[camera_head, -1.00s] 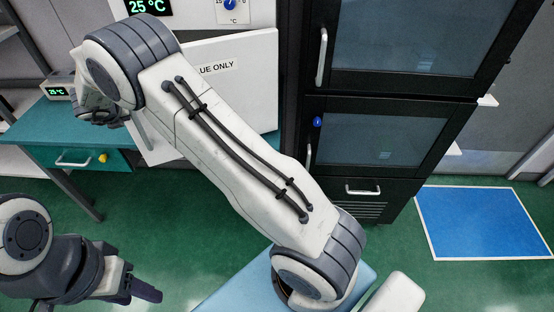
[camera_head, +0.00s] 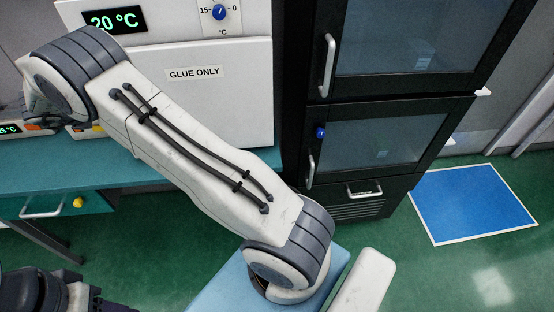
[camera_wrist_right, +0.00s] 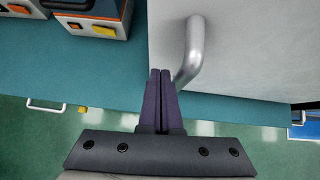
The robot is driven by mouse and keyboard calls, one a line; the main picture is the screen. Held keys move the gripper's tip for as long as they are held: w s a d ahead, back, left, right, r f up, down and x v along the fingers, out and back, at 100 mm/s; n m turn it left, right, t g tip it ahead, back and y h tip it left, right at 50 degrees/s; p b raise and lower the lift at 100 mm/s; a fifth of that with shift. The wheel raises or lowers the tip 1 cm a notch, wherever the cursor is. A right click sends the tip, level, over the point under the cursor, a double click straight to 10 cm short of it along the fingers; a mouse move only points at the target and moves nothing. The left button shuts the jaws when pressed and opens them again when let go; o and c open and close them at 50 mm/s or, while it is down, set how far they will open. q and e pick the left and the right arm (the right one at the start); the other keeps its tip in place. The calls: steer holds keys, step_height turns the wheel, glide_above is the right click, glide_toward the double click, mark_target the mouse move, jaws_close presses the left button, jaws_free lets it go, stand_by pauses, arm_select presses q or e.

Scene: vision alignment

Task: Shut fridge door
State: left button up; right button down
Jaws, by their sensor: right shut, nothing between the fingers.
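The white fridge stands on the teal bench; its door (camera_head: 228,105) carries a "GLUE ONLY" label and sits in line below the control panel (camera_head: 165,18), looking closed or nearly so. In the right wrist view, the door (camera_wrist_right: 245,45) has a grey bar handle (camera_wrist_right: 194,48). My right gripper (camera_wrist_right: 160,74) is shut and empty, with its fingertips just left of the handle's lower end; I cannot tell whether they touch. In the head view, my right arm hides the right gripper and part of the door. My left gripper (camera_head: 112,305) is mostly cut off at the bottom left.
The teal bench (camera_head: 140,173) has a drawer with a pale handle. Small devices with orange and yellow switches (camera_wrist_right: 90,28) stand on it at left. A tall black cabinet (camera_head: 300,125) stands right of the fridge. A blue floor mat (camera_head: 470,203) lies at right.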

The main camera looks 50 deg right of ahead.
arm_select(q)
steer(key=f+b, duration=0.2)
steer(key=s+f+b, duration=0.1)
steer(key=f+b, duration=0.1)
steer(key=shift+f, duration=0.15)
arm_select(e)
steer(key=s+f+v, duration=0.1)
steer(key=v, duration=1.2)
steer(key=shift+a+f, duration=0.15)
steer(key=shift+a, duration=0.25)
steer(key=shift+s, duration=0.15)
